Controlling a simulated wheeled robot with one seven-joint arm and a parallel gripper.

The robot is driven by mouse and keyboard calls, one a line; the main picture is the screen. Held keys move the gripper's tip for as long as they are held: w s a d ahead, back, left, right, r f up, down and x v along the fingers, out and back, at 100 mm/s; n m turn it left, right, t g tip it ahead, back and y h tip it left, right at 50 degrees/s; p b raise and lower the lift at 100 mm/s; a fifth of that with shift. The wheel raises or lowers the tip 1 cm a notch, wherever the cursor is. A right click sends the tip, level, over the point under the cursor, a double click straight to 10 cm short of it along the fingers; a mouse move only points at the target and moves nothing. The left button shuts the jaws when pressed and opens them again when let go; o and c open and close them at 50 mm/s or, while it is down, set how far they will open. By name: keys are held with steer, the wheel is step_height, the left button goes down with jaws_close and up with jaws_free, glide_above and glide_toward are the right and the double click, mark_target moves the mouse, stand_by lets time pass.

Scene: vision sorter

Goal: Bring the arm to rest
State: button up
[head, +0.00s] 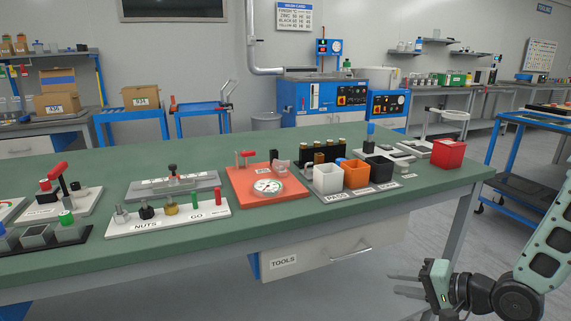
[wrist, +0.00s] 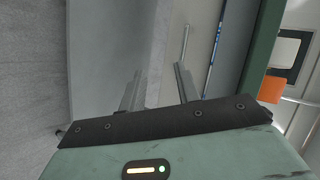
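My gripper (head: 408,284) is at the lower right of the head view, low in front of the bench and to the right of the TOOLS drawer (head: 318,258). Its two fingers point left and stand apart with nothing between them. In the wrist view my gripper (wrist: 158,88) also shows two spread, empty fingers. Beyond them are a pale panel and a thin bar-like handle. The arm comes in from the right edge of the head view, and its upper part is out of the frame.
The green bench (head: 270,224) holds a white NUTS and GO block (head: 168,219), an orange base with a dial (head: 258,196), small white, orange and black bins, and a red bin (head: 448,154). A bench leg (head: 458,225) stands above my gripper. Open floor lies to the right.

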steer(key=s+a+r+n+g+h, duration=0.4)
steer(key=s+a+n+g+h, duration=0.1)
steer(key=a+n, duration=0.25)
steer(key=s+a+r+n+g+h, duration=0.25)
steer(key=s+r+n, duration=0.2)
steer(key=s, duration=0.55)
steer(key=s+a+r+n+g+h, duration=0.1)
steer(key=s+a+r+n+g, duration=0.25)
steer(key=s, duration=0.55)
step_height(320, 180, up, 24)
steer(key=t+p, duration=0.1)
steer(key=p, duration=2.1)
steer(key=shift+w+a+m+t+p, duration=0.15)
steer(key=shift+m+t+p, duration=0.2)
steer(key=shift+t+p, duration=0.05)
steer(key=shift+f, duration=0.15)
